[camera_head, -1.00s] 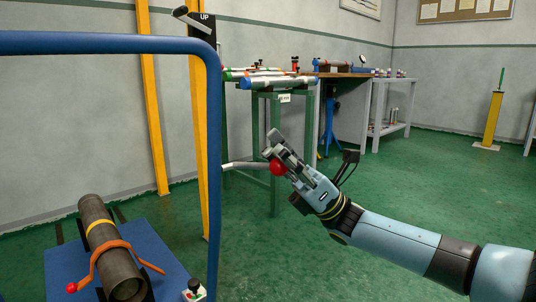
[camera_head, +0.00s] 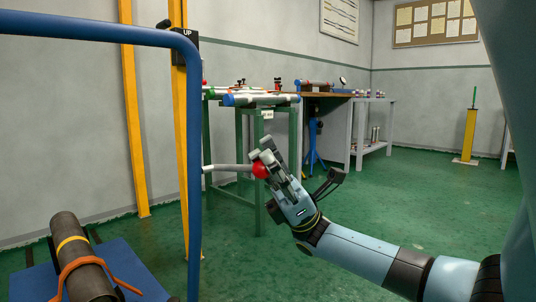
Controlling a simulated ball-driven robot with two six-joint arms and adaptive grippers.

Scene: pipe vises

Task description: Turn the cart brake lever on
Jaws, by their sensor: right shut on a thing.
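The brake lever (camera_head: 228,168) is a thin grey rod that sticks out to the right from the blue upright of the cart frame (camera_head: 195,130). It ends in a red ball knob (camera_head: 260,170). My right gripper (camera_head: 263,156) is at the knob and shut on it, with its fingers partly covering it. The rod looks about level. My left gripper is not in view.
The blue cart deck (camera_head: 140,284) carries a dark pipe (camera_head: 75,245) with an orange strap (camera_head: 72,270). A green stand (camera_head: 257,170) with pipes is behind the lever. A workbench (camera_head: 325,98) and a yellow post (camera_head: 468,135) stand farther back. The floor at right is open.

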